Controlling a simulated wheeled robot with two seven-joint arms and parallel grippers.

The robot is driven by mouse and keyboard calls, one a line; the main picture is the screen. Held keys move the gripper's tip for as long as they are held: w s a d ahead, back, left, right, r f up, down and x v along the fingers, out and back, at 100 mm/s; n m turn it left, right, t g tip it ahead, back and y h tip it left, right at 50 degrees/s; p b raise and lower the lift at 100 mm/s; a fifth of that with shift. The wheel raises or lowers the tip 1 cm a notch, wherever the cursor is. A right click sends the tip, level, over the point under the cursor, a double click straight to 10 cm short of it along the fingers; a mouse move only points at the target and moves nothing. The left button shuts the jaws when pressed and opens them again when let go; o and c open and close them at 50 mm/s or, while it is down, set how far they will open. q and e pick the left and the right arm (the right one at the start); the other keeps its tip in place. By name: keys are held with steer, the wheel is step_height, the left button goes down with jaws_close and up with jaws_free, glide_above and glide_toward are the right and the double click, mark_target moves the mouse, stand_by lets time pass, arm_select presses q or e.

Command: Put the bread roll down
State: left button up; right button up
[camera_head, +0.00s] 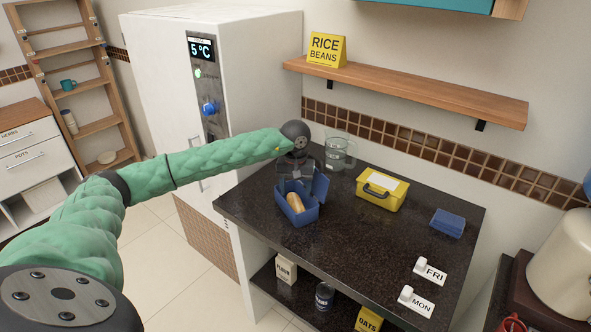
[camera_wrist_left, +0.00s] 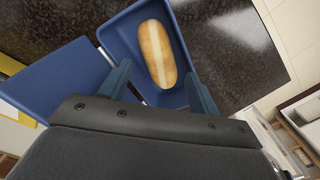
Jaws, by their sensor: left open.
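The bread roll (camera_head: 295,203) lies inside an open blue box (camera_head: 299,217) on the dark counter. In the left wrist view the roll (camera_wrist_left: 156,54) rests on the floor of the blue box (camera_wrist_left: 122,37), with its lid folded out to the left. My left gripper (camera_head: 291,178) is above the back of the box, pointing down. Its two fingers (camera_wrist_left: 160,85) are apart, one on each side of the near end of the roll, and the roll appears free of them. My right gripper is not in view.
A glass jug (camera_head: 339,153) stands close behind the gripper. The counter's middle is clear. A wooden shelf (camera_head: 420,92) hangs above.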

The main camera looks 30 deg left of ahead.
mark_target(295, 202)
arm_select(q)
steer(key=shift+r, duration=0.25)
steer(key=shift+r+p, duration=0.25)
steer(key=shift+p, duration=0.35)
steer(key=shift+r, duration=0.25)
steer(key=shift+r+b, duration=0.35)
steer(key=shift+r, duration=0.05)
step_height(295, 202, up, 11)
steer(key=b, duration=0.4)
steer(key=shift+b, duration=0.35)
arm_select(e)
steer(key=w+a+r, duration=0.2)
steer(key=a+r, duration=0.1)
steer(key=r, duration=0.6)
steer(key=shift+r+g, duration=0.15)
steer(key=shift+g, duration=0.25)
arm_select(q)
steer(key=shift+f, duration=0.15)
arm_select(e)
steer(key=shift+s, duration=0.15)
